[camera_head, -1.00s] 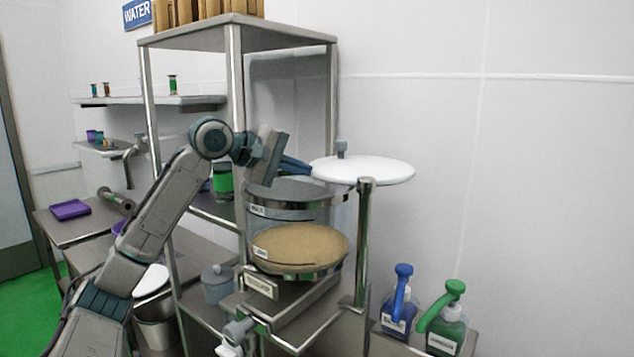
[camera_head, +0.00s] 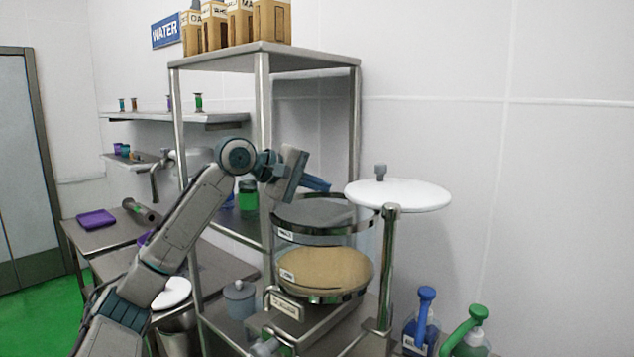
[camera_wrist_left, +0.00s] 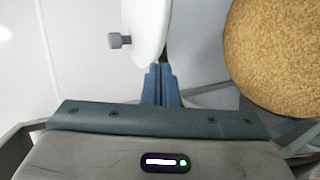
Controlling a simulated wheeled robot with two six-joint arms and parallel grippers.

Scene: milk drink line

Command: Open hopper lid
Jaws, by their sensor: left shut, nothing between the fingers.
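The white round hopper lid (camera_head: 415,196) with its grey knob (camera_head: 380,171) is swung out to the right of the hopper, level, at the top of a metal post (camera_head: 387,265). The clear hopper (camera_head: 283,236) has a metal rim, an uncovered top and tan powder inside. My left gripper (camera_head: 318,185) is shut and empty, above the hopper's rim and just left of the lid's edge, with a small gap in the head view. In the left wrist view the blue fingers (camera_wrist_left: 161,85) are together, close to the lid (camera_wrist_left: 152,25); contact is unclear. My right gripper is not in view.
A metal shelf frame (camera_head: 264,130) with cartons (camera_head: 270,20) on top stands behind and left of the hopper. A blue pump bottle (camera_head: 422,325) and a green one (camera_head: 470,335) stand at lower right. Open space lies right of the lid.

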